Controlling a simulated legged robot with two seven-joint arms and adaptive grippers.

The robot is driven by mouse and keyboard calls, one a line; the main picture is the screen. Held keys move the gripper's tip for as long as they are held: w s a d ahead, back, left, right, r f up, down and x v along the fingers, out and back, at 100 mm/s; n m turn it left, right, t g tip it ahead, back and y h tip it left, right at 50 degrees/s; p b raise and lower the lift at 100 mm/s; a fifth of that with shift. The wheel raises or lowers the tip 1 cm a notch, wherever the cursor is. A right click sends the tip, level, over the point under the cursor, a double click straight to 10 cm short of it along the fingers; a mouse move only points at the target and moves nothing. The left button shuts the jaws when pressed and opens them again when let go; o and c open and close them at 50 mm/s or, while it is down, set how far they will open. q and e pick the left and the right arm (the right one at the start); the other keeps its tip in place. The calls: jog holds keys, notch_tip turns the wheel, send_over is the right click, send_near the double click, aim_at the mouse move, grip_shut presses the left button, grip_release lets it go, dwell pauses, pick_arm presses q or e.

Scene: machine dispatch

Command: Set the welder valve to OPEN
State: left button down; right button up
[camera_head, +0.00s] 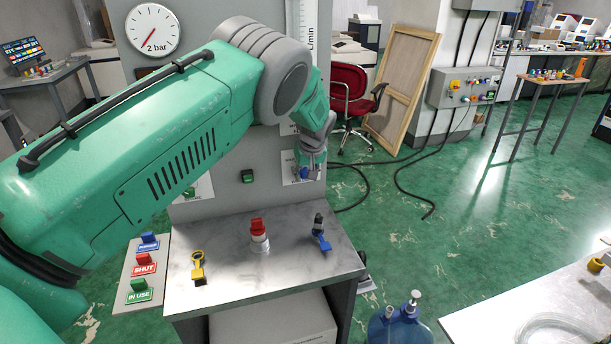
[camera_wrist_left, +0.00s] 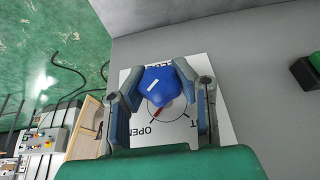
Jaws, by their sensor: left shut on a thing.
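The blue valve knob (camera_wrist_left: 160,86) sits on a white dial plate (camera_wrist_left: 134,78) on the grey panel. The plate reads OPEN on one side, and a T shows at the end of a mostly hidden word on the other. A small red mark shows on the dial between the words; my gripper and the knob hide part of the scale. My left gripper (camera_wrist_left: 162,101) is shut on the blue knob, with a finger on each side of it. In the head view, my left gripper (camera_head: 311,168) is at the panel's right edge. My right gripper is not in view.
A metal ledge (camera_head: 215,285) below holds a yellow valve (camera_head: 198,265), a red knob (camera_head: 259,230) and a blue-handled valve (camera_head: 320,235). A tag rack (camera_head: 123,298) stands left of it. Floor right of the panel has cables.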

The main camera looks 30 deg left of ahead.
pick_arm(q)
jog(key=shift+s+d+f, duration=0.1)
jog(key=c, duration=1.2)
grip_release()
jog(key=shift+o, duration=0.2)
jog(key=shift+r, duration=0.2)
jog(key=shift+d+r, duration=0.1)
jog(key=shift+r, duration=0.15)
jog(key=v, duration=1.1)
jog(key=shift+d, duration=0.2)
